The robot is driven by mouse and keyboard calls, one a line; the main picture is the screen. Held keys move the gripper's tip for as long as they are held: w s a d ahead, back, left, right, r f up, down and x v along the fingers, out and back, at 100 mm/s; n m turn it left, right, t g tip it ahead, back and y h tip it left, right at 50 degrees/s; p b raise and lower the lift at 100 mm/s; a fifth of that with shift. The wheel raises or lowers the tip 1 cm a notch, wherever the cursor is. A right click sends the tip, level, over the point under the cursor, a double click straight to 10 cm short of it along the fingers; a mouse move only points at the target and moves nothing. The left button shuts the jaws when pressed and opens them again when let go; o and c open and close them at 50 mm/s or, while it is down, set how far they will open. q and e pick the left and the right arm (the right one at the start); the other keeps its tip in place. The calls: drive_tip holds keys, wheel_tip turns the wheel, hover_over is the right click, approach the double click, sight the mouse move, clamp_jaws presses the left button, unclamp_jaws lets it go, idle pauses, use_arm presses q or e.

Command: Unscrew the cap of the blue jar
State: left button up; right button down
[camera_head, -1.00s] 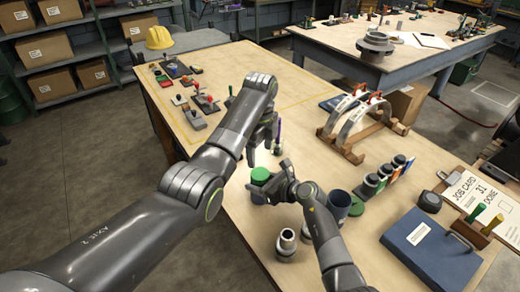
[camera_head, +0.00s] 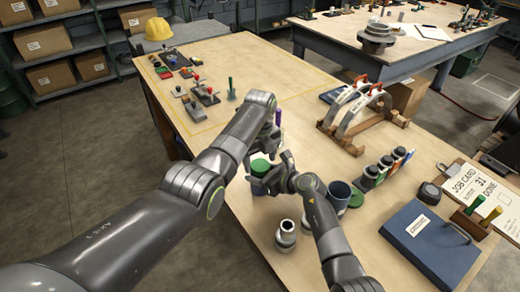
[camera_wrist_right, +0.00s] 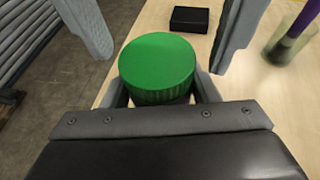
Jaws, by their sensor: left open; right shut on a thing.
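A green ribbed cap (camera_head: 259,167) sits on a jar whose body is mostly hidden in the head view. In the right wrist view the cap (camera_wrist_right: 157,66) fills the middle and hides most of the jar below it. My right gripper (camera_head: 268,181) is shut around the jar, its fingers on both sides just below the cap's rim. My left gripper (camera_head: 268,143) is open close above the cap. Its two fingers stand wide apart beyond the cap in the right wrist view, not touching it.
A purple-handled tool (camera_wrist_right: 300,22) stands behind. A wooden rack with arches (camera_head: 352,118) and a blue box (camera_head: 430,245) lie right.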

use_arm(q)
drive_tip(key=shift+f, duration=0.5)
drive_tip(key=c, duration=1)
drive_tip(key=n, duration=0.5)
drive_tip(key=shift+n, duration=0.3)
drive_tip(key=n, duration=0.4)
drive_tip(key=shift+n, duration=0.3)
drive_tip(key=o, duration=1.1)
drive_tip(key=shift+c, duration=0.2)
